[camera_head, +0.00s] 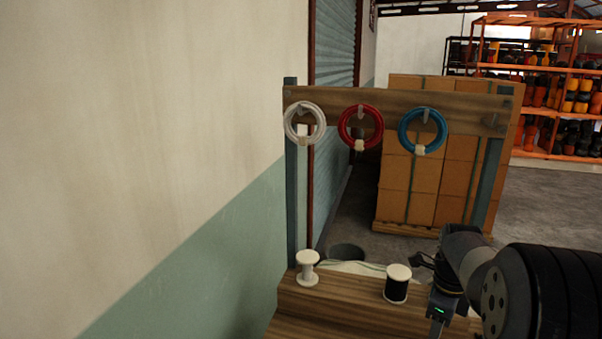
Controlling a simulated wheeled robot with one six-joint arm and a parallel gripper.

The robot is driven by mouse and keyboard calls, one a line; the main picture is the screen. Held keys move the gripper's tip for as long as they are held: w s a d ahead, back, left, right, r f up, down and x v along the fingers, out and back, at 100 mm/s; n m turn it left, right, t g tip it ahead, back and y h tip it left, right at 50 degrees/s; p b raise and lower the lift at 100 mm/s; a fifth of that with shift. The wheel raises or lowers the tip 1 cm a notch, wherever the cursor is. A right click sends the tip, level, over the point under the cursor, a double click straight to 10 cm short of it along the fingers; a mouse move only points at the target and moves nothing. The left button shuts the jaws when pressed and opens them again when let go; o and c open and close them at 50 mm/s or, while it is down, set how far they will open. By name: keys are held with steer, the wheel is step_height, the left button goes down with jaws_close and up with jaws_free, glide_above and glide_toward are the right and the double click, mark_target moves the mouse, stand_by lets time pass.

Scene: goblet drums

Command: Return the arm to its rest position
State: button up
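My arm (545,290) enters from the lower right, with a thick black section and a grey joint. It bends down to my gripper (437,327) at the bottom of the picture, over the right part of the wooden bench. A small green light shows on the wrist just above it. The fingers are mostly cut off by the lower edge, so I cannot tell whether they are open or shut, or whether they hold anything.
A wooden bench (330,305) carries a white spool (307,268) and a black-wound spool (397,290), just left of my gripper. White (290,121), red (343,130) and blue (403,130) coils hang from a wooden rail (455,104). Stacked boxes (455,195) stand behind; a wall (150,150) fills the left.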

step_height(320, 180, down, 7)
steer(key=shift+f, duration=0.1)
steer(key=n, duration=0.3)
steer(key=shift+n, duration=0.4)
steer(key=n, duration=0.4)
steer(key=shift+n, duration=0.3)
steer(key=n, duration=0.4)
steer(key=shift+w+n, duration=0.1)
steer(key=shift+n, duration=2.4)
steer(key=shift+r, duration=0.2)
